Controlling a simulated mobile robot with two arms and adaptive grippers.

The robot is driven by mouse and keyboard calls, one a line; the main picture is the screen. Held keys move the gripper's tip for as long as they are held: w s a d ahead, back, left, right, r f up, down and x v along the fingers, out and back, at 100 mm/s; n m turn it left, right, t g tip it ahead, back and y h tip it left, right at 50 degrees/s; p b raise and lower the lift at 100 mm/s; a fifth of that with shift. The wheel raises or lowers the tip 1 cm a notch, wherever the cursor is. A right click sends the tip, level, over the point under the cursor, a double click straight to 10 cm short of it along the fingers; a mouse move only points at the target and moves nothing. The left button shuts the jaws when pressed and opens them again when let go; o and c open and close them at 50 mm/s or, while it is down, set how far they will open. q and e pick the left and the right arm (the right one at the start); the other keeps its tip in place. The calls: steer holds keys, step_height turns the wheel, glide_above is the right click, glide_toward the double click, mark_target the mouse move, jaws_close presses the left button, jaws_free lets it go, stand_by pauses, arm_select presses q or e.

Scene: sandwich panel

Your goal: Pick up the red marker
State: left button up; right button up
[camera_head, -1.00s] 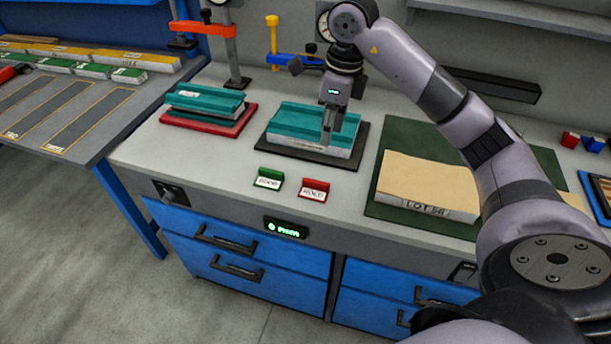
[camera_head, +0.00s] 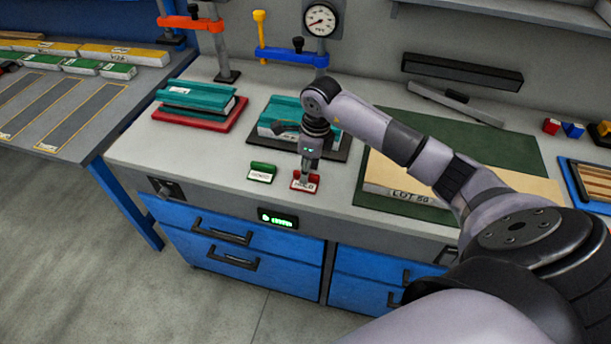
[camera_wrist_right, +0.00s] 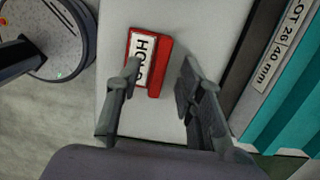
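The red marker (camera_head: 299,186), labelled HOLD, sits upright on the grey bench near its front edge. It also shows in the right wrist view (camera_wrist_right: 162,68). My right gripper (camera_head: 305,178) points down just above it. In the right wrist view its fingers (camera_wrist_right: 160,80) are apart, with the left finger overlapping the marker's white label and the right finger clear of its red side. I cannot tell whether the fingers touch it. My left gripper is not in view.
A green marker (camera_head: 262,172) stands just left of the red one. Behind are a teal stack (camera_head: 283,112) on a dark plate and another teal stack (camera_head: 195,97) on a red plate. A LOT-labelled panel (camera_head: 400,180) lies to the right on a green mat (camera_head: 505,148).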

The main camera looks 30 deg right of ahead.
steer(key=shift+f, duration=0.55)
steer(key=shift+c, duration=0.6)
jaws_close()
